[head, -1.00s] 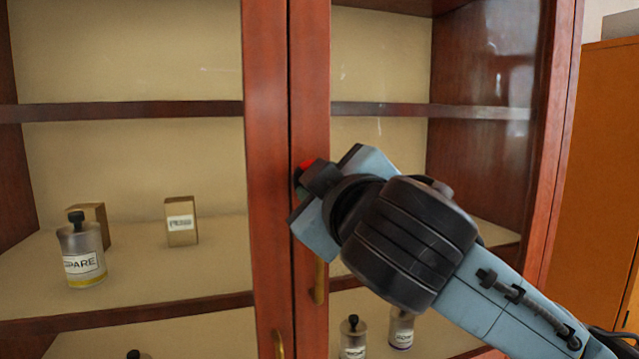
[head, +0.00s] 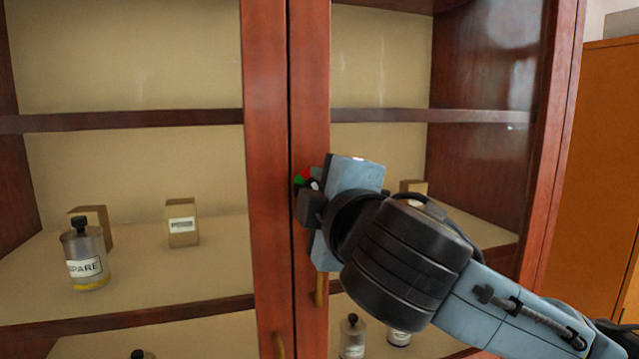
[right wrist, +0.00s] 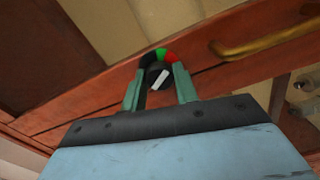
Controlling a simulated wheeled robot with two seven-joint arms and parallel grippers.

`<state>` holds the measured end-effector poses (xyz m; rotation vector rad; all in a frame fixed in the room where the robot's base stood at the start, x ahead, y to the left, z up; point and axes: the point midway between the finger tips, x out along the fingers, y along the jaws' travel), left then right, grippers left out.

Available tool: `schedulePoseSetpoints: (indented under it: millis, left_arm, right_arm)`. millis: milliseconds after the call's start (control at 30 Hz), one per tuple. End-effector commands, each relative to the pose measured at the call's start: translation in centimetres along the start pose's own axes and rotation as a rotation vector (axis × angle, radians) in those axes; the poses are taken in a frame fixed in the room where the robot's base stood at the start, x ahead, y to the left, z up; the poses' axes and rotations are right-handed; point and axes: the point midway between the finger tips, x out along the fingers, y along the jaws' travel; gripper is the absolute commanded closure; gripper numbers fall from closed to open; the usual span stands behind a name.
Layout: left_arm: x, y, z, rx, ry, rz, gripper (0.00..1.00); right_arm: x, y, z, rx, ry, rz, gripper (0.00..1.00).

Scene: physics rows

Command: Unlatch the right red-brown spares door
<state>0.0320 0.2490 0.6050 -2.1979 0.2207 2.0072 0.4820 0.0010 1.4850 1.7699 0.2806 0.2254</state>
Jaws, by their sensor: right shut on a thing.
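The right red-brown door (head: 309,90) is glazed and stands closed beside the left door. Its round latch has a dark knob with a white mark (right wrist: 160,76) and a collar with black, green and red parts (right wrist: 157,55). The collar also shows on the door frame in the head view (head: 303,177). My right gripper (right wrist: 160,90) is shut on the knob, one finger on each side. In the head view my right gripper (head: 314,195) hides part of the latch. My left gripper is in neither view.
A brass handle (head: 320,283) hangs on the right door below the latch, and another (head: 279,345) is on the left door (head: 267,150). Behind the glass are bottles (head: 84,255) and small boxes (head: 182,222) on shelves. An orange-brown cabinet (head: 598,170) stands at right.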

Motion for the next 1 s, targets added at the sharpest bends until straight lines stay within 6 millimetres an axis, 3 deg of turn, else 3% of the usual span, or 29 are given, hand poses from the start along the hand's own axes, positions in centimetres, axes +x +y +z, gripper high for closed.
schedulePoseSetpoints:
  millis: [700,1000]
  left_arm:
    - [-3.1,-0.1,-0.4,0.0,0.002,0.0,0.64]
    - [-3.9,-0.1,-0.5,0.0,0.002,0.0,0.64]
  right_arm:
    - [0.0,0.1,0.0,-0.674,0.0,0.0,0.93]
    - [0.0,0.1,0.0,-0.887,0.0,0.001,0.93]
